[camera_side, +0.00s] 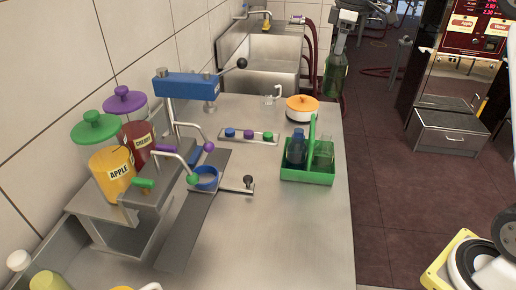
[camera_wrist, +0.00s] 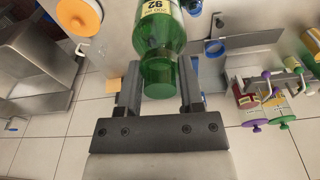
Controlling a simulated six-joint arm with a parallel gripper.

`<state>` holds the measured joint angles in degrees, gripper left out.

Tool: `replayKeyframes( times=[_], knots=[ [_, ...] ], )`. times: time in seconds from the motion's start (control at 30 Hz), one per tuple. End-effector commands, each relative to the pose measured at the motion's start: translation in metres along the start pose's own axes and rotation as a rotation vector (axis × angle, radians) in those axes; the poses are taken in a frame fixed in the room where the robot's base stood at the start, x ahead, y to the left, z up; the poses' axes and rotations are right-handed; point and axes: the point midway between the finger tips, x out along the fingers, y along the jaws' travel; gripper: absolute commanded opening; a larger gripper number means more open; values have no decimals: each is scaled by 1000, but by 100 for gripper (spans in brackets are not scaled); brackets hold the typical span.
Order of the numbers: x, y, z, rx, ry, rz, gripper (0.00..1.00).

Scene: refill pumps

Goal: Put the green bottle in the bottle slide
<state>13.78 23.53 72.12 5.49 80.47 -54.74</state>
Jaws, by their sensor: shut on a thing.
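The green bottle (camera_side: 335,80) hangs in the air past the right edge of the counter in the side view, held by my gripper (camera_side: 346,28) from above. In the wrist view the green bottle (camera_wrist: 160,50) lies between the two fingers of my gripper (camera_wrist: 158,75), its label partly cut off at the top. The bottle slide, a blue ring (camera_side: 206,178) on a flat metal strip, is on the counter below the juice dispensers. It looks empty. A blue part near it shows in the wrist view (camera_wrist: 213,46).
A green carrier (camera_side: 307,176) holds a blue bottle (camera_side: 296,148) and another bottle. A rack of coloured caps (camera_side: 248,137) and an orange-lidded pot (camera_side: 302,107) stand behind. A blue-topped press (camera_side: 187,85) rises over the slide. The front right counter is clear.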

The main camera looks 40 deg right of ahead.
Motion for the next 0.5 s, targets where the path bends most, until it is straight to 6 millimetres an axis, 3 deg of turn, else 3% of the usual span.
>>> replayKeyframes(
  times=[0.5],
  knots=[
    [-5,-42,7,411,-5,49,0]
  ],
)
